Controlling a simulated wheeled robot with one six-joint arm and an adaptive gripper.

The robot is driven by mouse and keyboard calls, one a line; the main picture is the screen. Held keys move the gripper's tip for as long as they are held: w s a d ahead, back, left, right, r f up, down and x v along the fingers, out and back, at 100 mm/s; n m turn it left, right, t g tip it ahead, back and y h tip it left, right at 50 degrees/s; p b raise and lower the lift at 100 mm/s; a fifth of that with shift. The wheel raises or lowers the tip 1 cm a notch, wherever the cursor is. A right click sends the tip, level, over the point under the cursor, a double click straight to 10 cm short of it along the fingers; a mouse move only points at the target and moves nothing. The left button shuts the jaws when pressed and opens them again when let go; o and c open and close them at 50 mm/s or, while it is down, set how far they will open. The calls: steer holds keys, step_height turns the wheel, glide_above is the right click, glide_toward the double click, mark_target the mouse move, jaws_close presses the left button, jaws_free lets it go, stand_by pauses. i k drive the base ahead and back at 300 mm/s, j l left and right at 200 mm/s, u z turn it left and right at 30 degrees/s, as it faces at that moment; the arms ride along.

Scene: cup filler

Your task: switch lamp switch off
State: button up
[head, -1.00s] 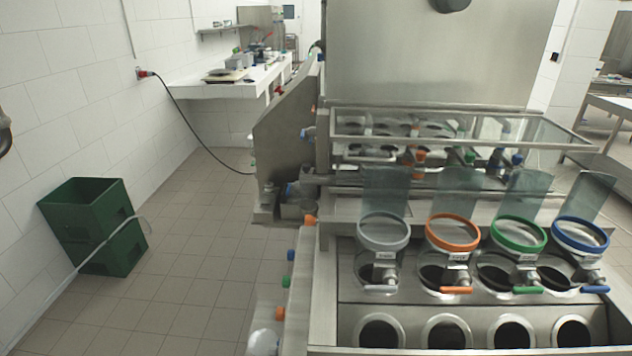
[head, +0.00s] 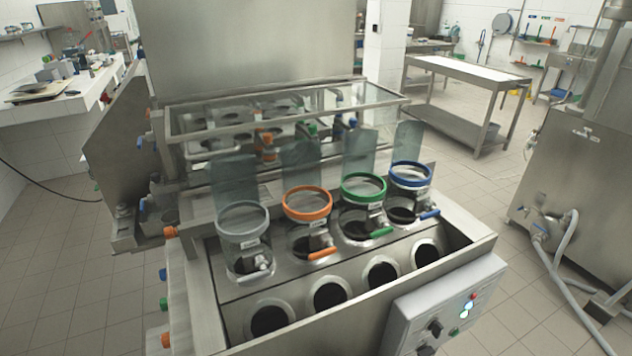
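A grey control box (head: 405,318) is mounted at the front right corner of the filling machine, partly cut off by the bottom edge. It carries black rotary knobs, an upper one (head: 434,327) and a lower one (head: 426,349). Near its right side are lit white lamps (head: 467,309), a small red button or lamp (head: 473,296) and a small green one (head: 453,331). I cannot tell which control is the lamp switch; labels are too small to read. My gripper is not in view.
The steel filling machine (head: 478,232) holds clear cylinders with grey (head: 243,216), orange (head: 307,204), green (head: 364,187) and blue (head: 410,174) rims. A large steel unit with hoses (head: 577,150) stands at right. Tiled floor (head: 480,200) is free between them.

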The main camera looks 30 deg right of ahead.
mark_target(436, 327)
steer(key=i+j, duration=0.1)
steer(key=j, duration=0.4)
steer(key=i+j, duration=0.15)
steer(key=j, duration=0.3)
steer(key=i+j, duration=0.1)
steer(key=j, duration=0.4)
steer(key=i+z, duration=0.05)
